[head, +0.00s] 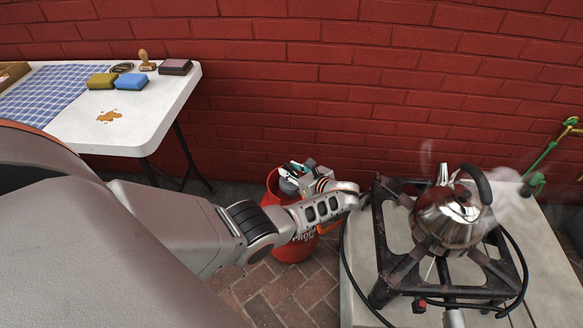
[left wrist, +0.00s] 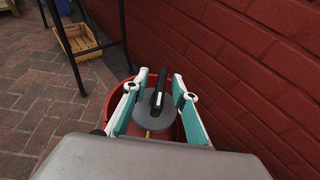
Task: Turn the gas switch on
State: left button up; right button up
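The red gas bottle (head: 293,248) stands on the brick floor between the table and the burner. On its top is a grey round regulator (left wrist: 152,117) with a black switch lever (left wrist: 160,88), seen best in the left wrist view. My left gripper (head: 300,170) is over the bottle's top. In the left wrist view its teal-padded fingers (left wrist: 159,77) are apart, one on each side of the lever, with gaps showing between. Which position the switch is in, I cannot tell. My right gripper is not in view.
A steaming kettle (head: 447,216) stands on a black burner frame (head: 399,272) at the right, with a black hose (head: 343,262) beside it. A white table (head: 160,105) with sponges is at the left. The red brick wall (head: 330,75) is close behind. A wooden crate (left wrist: 76,42) lies on the floor.

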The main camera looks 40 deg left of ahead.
pick_arm(q)
jog(key=shift+d+r, duration=0.1)
jog(key=shift+d, duration=0.05)
jog(key=v, duration=1.1)
jog(key=shift+d, duration=0.3)
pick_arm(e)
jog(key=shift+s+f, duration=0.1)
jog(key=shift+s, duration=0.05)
pick_arm(q)
jog(key=shift+s+r, duration=0.1)
jog(key=s+d+f+n+t+h+p, duration=0.4)
jog(key=s+f+n+h+p, duration=0.55)
jog(key=s, duration=0.65)
jog(key=s+d+r+n+t+h+p, duration=0.1)
jog(key=s+d+r+n+h, duration=0.2)
jog(key=s+r, duration=0.3)
jog(key=s+d+r+n+t+h, duration=0.2)
jog(key=s+r, duration=0.4)
jog(key=s, duration=0.3)
jog(key=d+n+h, duration=0.1)
jog(key=d+n, duration=0.1)
jog(key=shift+d+r+p, duration=0.35)
jog(key=shift+p, duration=0.05)
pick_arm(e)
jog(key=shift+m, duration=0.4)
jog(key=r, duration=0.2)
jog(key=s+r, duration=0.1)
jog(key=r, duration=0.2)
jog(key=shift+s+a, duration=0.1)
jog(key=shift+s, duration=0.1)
